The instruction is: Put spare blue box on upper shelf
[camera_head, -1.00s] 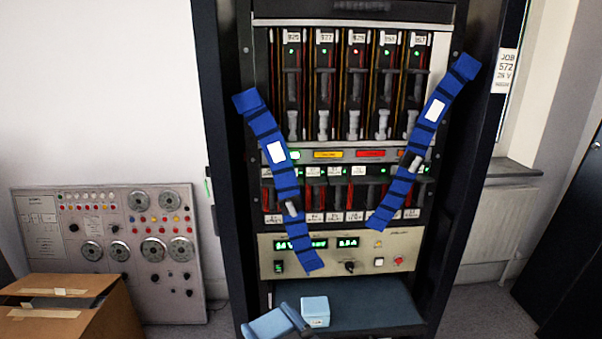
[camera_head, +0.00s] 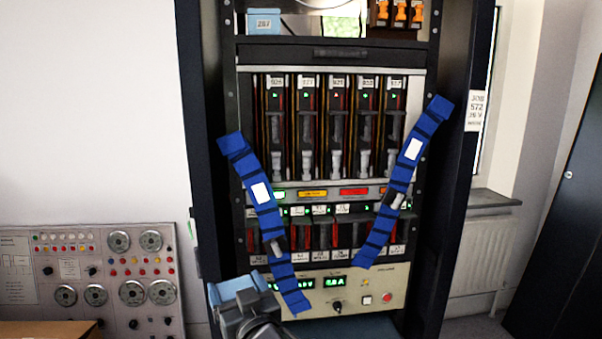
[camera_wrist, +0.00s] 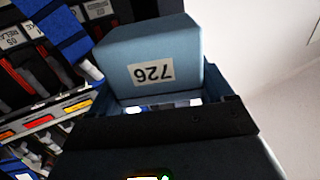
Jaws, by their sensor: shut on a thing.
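My gripper (camera_head: 238,292) is low at the left front of the rack in the head view, and light blue shows at its end. In the wrist view my gripper (camera_wrist: 168,104) is shut on a blue box (camera_wrist: 150,50) with a white label reading 726, upside down. In the head view I cannot clearly tell the box from the gripper's blue parts. The upper shelf (camera_head: 390,40) is at the top of the rack, well above the gripper. Another blue box (camera_head: 263,22), labelled 287, stands at its left end.
Two blue straps (camera_head: 262,205) (camera_head: 405,180) hang slanting across the rack front. Orange-topped items (camera_head: 398,14) stand at the right of the upper shelf, and a pale panel lies between. A grey control panel (camera_head: 90,275) stands at left, with a cardboard box (camera_head: 50,331) before it.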

